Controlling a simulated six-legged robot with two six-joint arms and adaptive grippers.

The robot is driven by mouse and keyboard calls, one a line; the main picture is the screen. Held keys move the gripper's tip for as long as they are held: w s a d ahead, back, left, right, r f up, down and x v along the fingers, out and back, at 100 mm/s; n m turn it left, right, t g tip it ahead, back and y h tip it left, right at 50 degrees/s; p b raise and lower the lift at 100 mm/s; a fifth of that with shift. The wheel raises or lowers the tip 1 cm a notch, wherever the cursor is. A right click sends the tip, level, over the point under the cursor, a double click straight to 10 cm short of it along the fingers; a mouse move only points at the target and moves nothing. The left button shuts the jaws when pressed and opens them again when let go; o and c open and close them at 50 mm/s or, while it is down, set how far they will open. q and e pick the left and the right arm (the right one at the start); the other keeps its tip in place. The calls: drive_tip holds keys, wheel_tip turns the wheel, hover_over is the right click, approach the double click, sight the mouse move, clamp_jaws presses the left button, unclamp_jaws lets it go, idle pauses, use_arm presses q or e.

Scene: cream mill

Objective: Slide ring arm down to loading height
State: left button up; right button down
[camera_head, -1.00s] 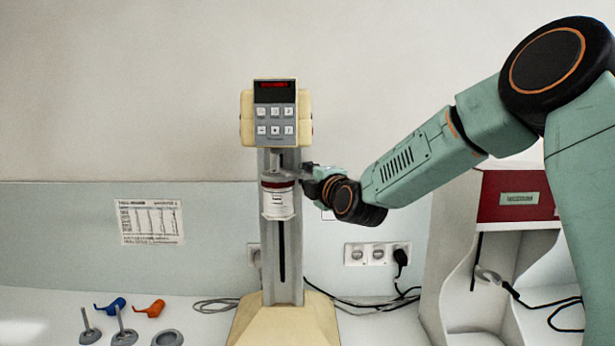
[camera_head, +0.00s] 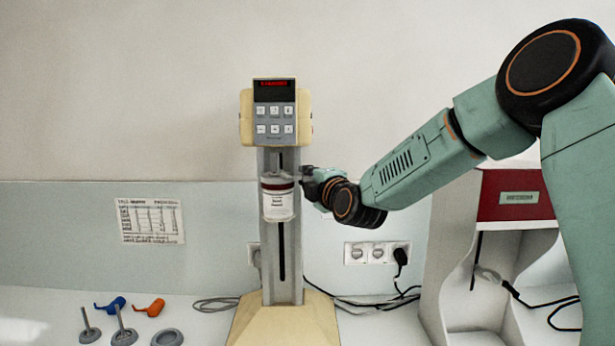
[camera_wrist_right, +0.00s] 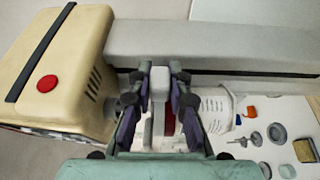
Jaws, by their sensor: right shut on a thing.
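The mixer's grey column (camera_head: 282,240) stands upright below its cream head (camera_head: 275,118). The ring arm (camera_head: 276,178) is on the upper column, with a white labelled jar (camera_head: 278,207) with a dark red band at it. My right gripper (camera_head: 304,177) is at the right side of the ring arm, just above the jar's level. In the right wrist view, its two fingers (camera_wrist_right: 158,100) are shut on a pale grey block of the ring arm (camera_wrist_right: 158,84). The jar (camera_wrist_right: 216,108) shows partly behind the fingers. My left gripper is not in view.
The column's dark slot (camera_head: 282,255) is open below the jar, down towards the cream base (camera_head: 284,325). Small grey tools and an orange piece (camera_head: 149,308) lie at left. A red and white cabinet (camera_head: 516,197) stands at right, partly behind my arm.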

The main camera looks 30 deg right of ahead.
drive_tip(key=c, duration=1.2)
unclamp_jaws()
drive_tip(key=shift+s, duration=0.1)
drive_tip(key=s, duration=0.4)
drive_tip(key=s+a, duration=0.1)
drive_tip(key=s, duration=0.2)
drive_tip(key=shift+r, duration=0.1)
drive_tip(key=shift+s, duration=0.15)
drive_tip(key=shift+a, duration=0.1)
drive_tip(key=shift+s, duration=0.1)
